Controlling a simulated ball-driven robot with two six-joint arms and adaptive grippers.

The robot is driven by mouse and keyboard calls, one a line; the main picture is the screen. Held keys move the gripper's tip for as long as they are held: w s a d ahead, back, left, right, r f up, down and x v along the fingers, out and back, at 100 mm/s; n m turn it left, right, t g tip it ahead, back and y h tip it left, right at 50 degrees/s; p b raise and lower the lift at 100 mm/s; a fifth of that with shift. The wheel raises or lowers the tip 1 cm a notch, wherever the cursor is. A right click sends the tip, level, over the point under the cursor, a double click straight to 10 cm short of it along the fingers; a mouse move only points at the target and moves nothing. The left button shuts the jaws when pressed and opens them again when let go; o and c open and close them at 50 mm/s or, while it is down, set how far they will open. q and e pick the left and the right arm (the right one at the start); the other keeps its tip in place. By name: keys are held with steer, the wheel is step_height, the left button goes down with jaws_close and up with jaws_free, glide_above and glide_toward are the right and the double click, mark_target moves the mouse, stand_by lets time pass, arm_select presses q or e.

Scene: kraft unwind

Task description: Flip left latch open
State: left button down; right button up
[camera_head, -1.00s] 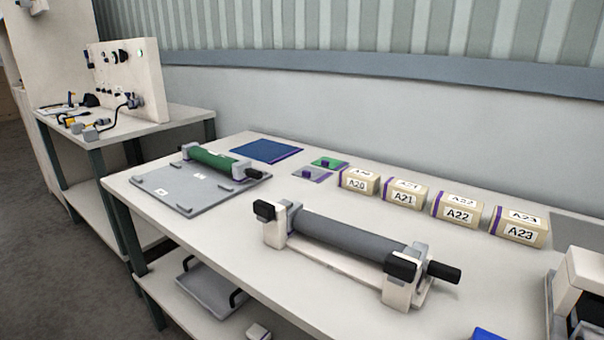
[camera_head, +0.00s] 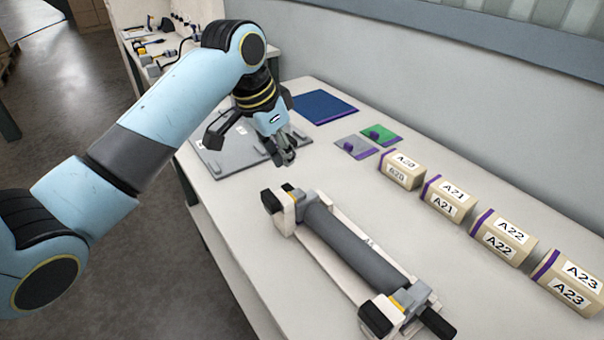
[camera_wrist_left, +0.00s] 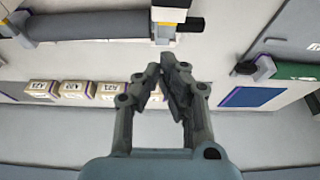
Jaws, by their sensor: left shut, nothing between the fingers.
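The dark grey roller (camera_head: 355,245) lies in a cream stand on the table. At its left end is a black-capped latch (camera_head: 272,201) beside the cream upright (camera_head: 287,216). Another black-capped latch (camera_head: 376,318) sits at the right end. My left gripper (camera_head: 287,160) is above the table, behind and above the left end of the stand, apart from it. In the left wrist view its fingertips (camera_wrist_left: 164,72) are together with nothing between them, and the roller's end with its black shaft (camera_wrist_left: 190,25) shows beyond them. My right gripper is out of view.
A grey tray (camera_head: 215,160) lies behind my left gripper, partly hidden by it. A blue mat (camera_head: 324,107), a grey pad (camera_head: 352,147) and a green pad (camera_head: 382,134) lie further back. Several labelled boxes (camera_head: 402,171) stand along the wall side. Table between stand and boxes is clear.

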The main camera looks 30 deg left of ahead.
mark_target(289, 196)
arm_select(q)
steer(key=x, duration=0.9)
steer(key=shift+w+f, duration=0.15)
steer(key=shift+w, duration=0.35)
steer(key=s+p, duration=0.1)
steer(key=s+a+p, duration=0.1)
steer(key=s, duration=0.1)
steer(key=shift+a, duration=0.25)
steer(key=shift+s+a, duration=0.1)
steer(key=shift+s, duration=0.2)
steer(key=shift+w, duration=0.1)
